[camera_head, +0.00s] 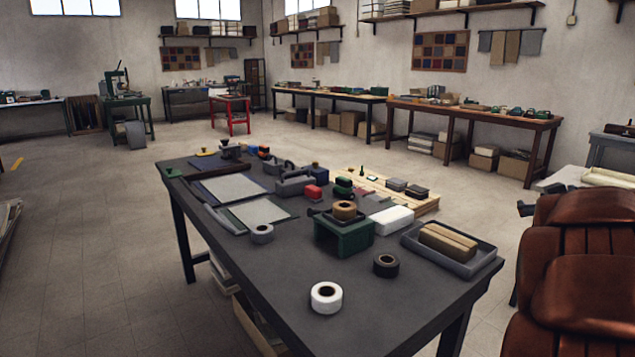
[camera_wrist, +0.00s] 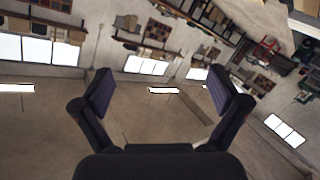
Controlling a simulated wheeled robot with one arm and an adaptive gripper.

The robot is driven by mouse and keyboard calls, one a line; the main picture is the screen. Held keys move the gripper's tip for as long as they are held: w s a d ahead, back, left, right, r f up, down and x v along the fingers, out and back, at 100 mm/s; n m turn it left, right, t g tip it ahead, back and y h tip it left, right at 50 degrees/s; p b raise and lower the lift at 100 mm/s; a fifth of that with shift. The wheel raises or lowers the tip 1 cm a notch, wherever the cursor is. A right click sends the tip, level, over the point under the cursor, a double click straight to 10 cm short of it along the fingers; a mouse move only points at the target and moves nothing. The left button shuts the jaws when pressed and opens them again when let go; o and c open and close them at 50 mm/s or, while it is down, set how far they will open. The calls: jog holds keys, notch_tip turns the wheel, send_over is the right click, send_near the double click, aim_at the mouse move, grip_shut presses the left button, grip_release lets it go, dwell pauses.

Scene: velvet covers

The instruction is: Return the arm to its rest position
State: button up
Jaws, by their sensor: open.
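My gripper (camera_wrist: 160,95) shows in the wrist view with its two dark fingers spread wide. Nothing is between them, and the room appears tilted behind it, with windows, wall shelves and bare wall. The gripper's fingers cannot be made out clearly in the head view.
The table holds a white tape roll (camera_head: 326,298), a dark roll (camera_head: 386,265), a green block (camera_head: 343,236), a grey tray (camera_head: 480,264) with tan pieces, and several other items. Open floor lies left of the table. Benches line the walls.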

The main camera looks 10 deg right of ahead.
jog(key=s+a+f+m+g+y, duration=0.3)
jog(key=s+a+f+g, duration=0.7)
jog(key=s+a+f, duration=0.8)
jog(key=s+a+f+n+g+y, duration=0.2)
jog(key=s+a+f+g, duration=0.15)
jog(key=s+a, duration=0.65)
jog(key=s+a+f+n+g+y, duration=0.2)
jog(key=s+a+f+g+y, duration=0.15)
jog(key=s+a, duration=0.65)
notch_tip(320, 180, up, 21)
jog(key=t+p, duration=0.1)
jog(key=p, duration=1.9)
jog(key=shift+w+a+t+h, duration=0.2)
jog(key=shift+w+t+h, duration=0.05)
jog(key=shift+t+h, duration=0.1)
